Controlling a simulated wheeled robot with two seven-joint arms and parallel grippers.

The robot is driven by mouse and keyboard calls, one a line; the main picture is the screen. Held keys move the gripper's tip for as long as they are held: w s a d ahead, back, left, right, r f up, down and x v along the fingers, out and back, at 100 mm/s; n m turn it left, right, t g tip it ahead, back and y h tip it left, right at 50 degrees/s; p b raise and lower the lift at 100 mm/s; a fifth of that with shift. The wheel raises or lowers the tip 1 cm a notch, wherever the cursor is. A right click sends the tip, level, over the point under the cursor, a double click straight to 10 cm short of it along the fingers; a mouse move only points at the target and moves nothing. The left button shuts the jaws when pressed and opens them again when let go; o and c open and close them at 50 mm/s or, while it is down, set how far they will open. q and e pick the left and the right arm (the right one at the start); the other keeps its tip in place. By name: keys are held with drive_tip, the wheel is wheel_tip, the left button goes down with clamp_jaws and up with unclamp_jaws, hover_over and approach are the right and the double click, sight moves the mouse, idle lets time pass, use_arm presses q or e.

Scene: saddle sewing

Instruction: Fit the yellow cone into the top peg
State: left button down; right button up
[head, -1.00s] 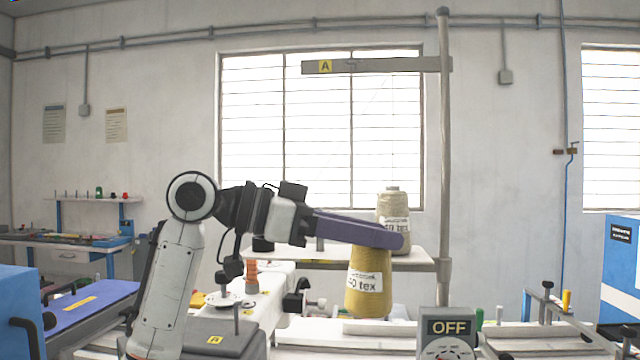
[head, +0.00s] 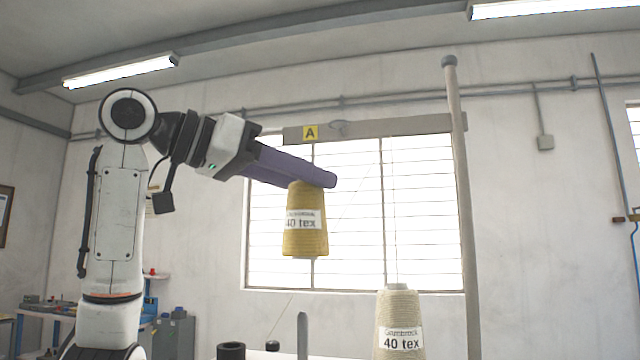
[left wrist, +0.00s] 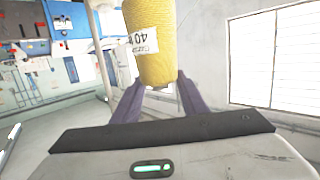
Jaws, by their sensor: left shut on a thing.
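The yellow cone (head: 306,225), labelled 40 tex, hangs upright from the purple fingers of my left gripper (head: 318,180), which is shut on its upper part. It is high in front of the window, and its lower end is free in the air. In the left wrist view the cone (left wrist: 154,40) sits between the two fingers. A bare grey upright peg (head: 302,335) stands below the cone at the bottom of the head view. The cone is well above it and apart from it. My right gripper is in neither view.
A cream cone (head: 398,325) labelled 40 tex stands right of the bare peg. A tall grey post (head: 463,200) rises behind it and carries a crossbar (head: 400,127) marked A above the held cone. A short black cylinder (head: 231,350) is at bottom left.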

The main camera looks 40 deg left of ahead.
sight(285, 247)
use_arm(q)
drive_tip(key=shift+s, duration=0.25)
wheel_tip(285, 247, down, 4)
drive_tip(key=b, duration=0.3)
drive_tip(key=shift+f+b, duration=0.85)
drive_tip(key=shift+b, duration=0.1)
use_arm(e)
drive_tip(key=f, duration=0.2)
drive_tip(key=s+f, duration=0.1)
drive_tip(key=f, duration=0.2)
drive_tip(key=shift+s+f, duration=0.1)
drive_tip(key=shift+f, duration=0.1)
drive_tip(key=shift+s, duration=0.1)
use_arm(q)
drive_tip(key=shift+r+p, duration=0.1)
drive_tip(key=shift+p, duration=0.35)
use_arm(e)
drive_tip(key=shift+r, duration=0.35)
use_arm(q)
drive_tip(key=shift+f+b, duration=1.35)
drive_tip(key=shift+f, duration=0.25)
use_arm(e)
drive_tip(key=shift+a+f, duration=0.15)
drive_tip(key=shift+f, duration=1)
